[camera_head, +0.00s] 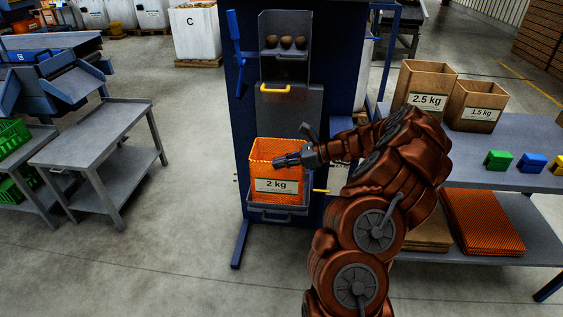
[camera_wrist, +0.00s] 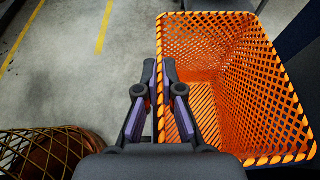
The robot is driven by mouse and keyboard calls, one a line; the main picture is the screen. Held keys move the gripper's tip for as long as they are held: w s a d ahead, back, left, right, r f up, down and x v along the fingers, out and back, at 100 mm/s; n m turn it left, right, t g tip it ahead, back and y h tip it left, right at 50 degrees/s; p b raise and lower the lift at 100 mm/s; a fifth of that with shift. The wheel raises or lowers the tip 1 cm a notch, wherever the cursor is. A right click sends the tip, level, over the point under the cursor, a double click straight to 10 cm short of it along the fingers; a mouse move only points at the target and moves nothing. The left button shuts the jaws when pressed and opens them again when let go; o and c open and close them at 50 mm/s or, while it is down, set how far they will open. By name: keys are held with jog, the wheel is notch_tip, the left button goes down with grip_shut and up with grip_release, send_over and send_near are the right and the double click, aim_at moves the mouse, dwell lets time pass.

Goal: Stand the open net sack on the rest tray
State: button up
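The open orange net sack (camera_head: 275,187), labelled 2 kg, is upright at the front of the blue grader. It is over the grey rest tray (camera_head: 279,209), its base at the tray; I cannot tell whether it bears fully on it. My gripper (camera_head: 277,160) reaches in from the right at the sack's top. In the wrist view, the fingers of my gripper (camera_wrist: 159,72) close on either side of the sack's rim, pinching it. The sack's open mouth and empty inside (camera_wrist: 215,60) show to the right of the fingers.
Above the sack is a grey chute with a yellow handle (camera_head: 290,88) and several potatoes (camera_head: 286,42) at its top. A blue lever (camera_head: 236,40) is at the left. A table (camera_head: 535,140) at the right bears paper bags (camera_head: 425,84) and coloured clips (camera_head: 532,162).

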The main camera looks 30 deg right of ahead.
jog(key=o, duration=0.5)
jog(key=shift+c, duration=0.2)
jog(key=shift+r, duration=0.15)
